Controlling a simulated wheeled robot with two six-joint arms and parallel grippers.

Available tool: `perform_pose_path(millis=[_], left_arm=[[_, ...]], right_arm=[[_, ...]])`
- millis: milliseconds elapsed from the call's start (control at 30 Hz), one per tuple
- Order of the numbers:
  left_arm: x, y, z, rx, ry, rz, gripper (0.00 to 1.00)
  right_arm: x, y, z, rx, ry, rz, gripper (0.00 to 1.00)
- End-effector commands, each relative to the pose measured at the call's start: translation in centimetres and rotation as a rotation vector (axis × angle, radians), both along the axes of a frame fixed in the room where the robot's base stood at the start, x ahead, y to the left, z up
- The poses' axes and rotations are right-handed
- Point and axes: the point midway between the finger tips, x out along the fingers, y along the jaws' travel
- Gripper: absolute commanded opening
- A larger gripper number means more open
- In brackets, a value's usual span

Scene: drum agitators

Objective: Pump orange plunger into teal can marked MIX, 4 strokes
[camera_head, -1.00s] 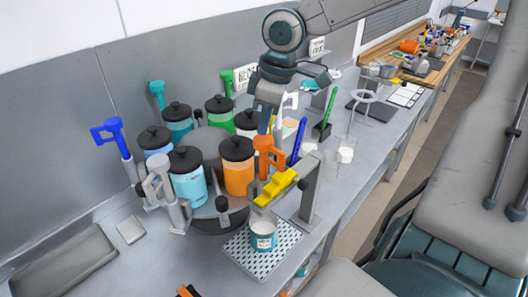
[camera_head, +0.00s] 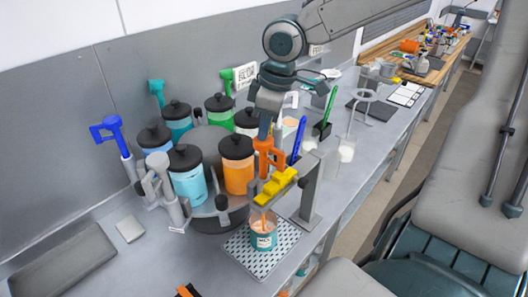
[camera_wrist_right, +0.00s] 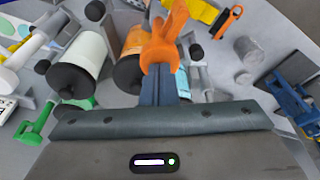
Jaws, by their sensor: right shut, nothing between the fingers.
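The orange plunger (camera_head: 266,157) stands upright behind the yellow spout piece (camera_head: 277,185) on the rotating stand. Its forked handle also shows in the right wrist view (camera_wrist_right: 165,42). The teal can (camera_head: 264,242) with a white label sits on the perforated tray (camera_head: 246,256) under the spout. A thin orange stream falls from the spout, and peach-orange paint shows inside the can. My right gripper (camera_head: 264,136) is above the plunger, pointing down, with its shut fingertips at the top of the handle. It holds nothing; exact contact is hard to tell. My left gripper is not visible.
Several black-lidded jars, including an orange one (camera_head: 237,164) and a light blue one (camera_head: 187,174), stand close around the plunger. A blue plunger (camera_head: 112,135) stands at left. A grey post (camera_head: 311,190) is right of the spout. The front-left bench is mostly clear.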

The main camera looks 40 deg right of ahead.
Motion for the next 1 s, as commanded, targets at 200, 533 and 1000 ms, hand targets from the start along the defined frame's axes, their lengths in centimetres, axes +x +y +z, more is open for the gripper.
perform_pose_path(millis=[200, 533, 1000], left_arm=[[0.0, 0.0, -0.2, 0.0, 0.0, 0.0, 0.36], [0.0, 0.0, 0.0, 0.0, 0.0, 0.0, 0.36], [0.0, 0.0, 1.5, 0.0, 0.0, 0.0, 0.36]], right_arm=[[-0.1, 0.1, -0.8, 0.001, 0.003, 0.0, 0.0], [-0.1, 0.0, -0.4, 0.001, 0.003, 0.0, 0.0], [-0.1, 0.0, 2.2, 0.001, 0.003, 0.0, 0.0]])
